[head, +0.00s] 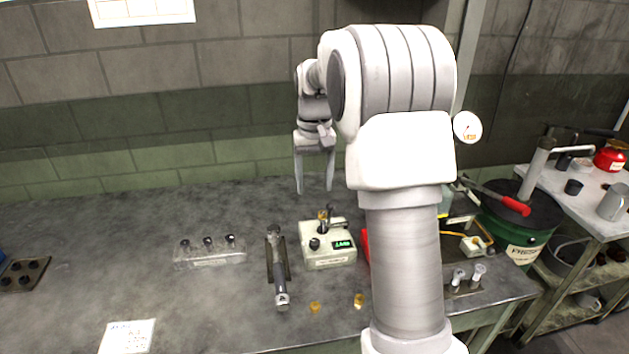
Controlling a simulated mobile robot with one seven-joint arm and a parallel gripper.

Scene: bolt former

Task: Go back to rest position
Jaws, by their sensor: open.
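My gripper (314,190) hangs with its two long fingers pointing down, open and empty. It is above the back of the grey workbench (90,240), behind the small cream device. The cream device (328,246) has a green display, a black knob and a metal part with an amber piece on top. My white arm stands at the right of the bench and hides part of what lies behind it.
A clear rack with several dark-topped pieces (209,252) and a hammer-like tool (279,270) lie left of the device. Two amber bits (315,307) lie in front. A dark plate (22,273) is far left. A green drum (519,225) and side table (590,215) stand right.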

